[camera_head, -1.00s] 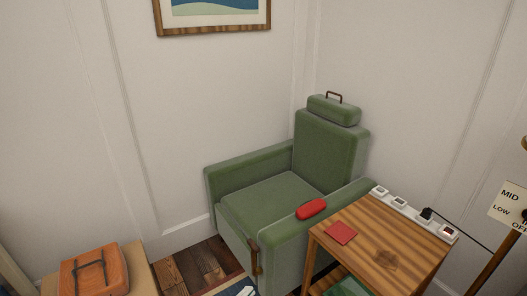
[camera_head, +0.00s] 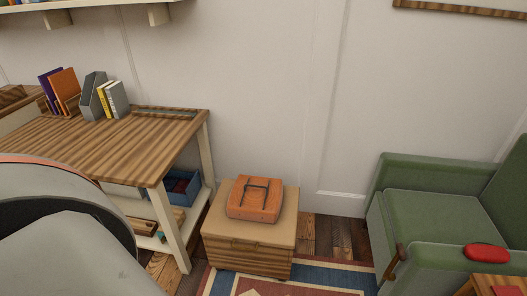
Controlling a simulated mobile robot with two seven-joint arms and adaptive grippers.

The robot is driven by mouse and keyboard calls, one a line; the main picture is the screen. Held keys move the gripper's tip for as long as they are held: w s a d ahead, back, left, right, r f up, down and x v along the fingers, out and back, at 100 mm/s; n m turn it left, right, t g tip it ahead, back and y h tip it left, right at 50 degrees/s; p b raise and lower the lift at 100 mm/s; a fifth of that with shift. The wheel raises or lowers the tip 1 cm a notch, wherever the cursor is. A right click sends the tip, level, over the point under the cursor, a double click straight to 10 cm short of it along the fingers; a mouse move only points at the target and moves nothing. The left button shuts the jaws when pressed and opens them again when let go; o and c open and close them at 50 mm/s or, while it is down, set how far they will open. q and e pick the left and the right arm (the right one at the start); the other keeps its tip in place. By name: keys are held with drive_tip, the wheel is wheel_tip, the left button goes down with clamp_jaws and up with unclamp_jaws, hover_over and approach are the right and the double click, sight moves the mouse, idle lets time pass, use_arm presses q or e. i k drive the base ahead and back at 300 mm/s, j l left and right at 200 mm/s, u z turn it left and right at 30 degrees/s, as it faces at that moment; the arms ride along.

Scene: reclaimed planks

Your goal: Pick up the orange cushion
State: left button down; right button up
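The orange cushion (camera_head: 254,199) lies flat on top of a low wooden chest (camera_head: 248,262) with a tan top, between the desk and the green armchair. A dark strap or handle crosses the cushion's upper face. Nothing touches the cushion apart from the chest. Neither of my grippers shows in the head view. A large grey rounded part, probably of my own arm, fills the lower left corner and hides part of the desk front.
A wooden desk (camera_head: 99,146) with books and a grey file holder stands left, a blue bin (camera_head: 181,187) on its lower shelf. A green armchair (camera_head: 430,212) stands right, a red object (camera_head: 486,252) on its armrest. A striped rug (camera_head: 328,278) lies in front.

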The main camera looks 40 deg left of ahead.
sight(251, 199)
drive_tip(key=u, duration=1.25)
drive_tip(key=i+j+z, duration=0.2)
drive_tip(key=i+j, duration=0.2)
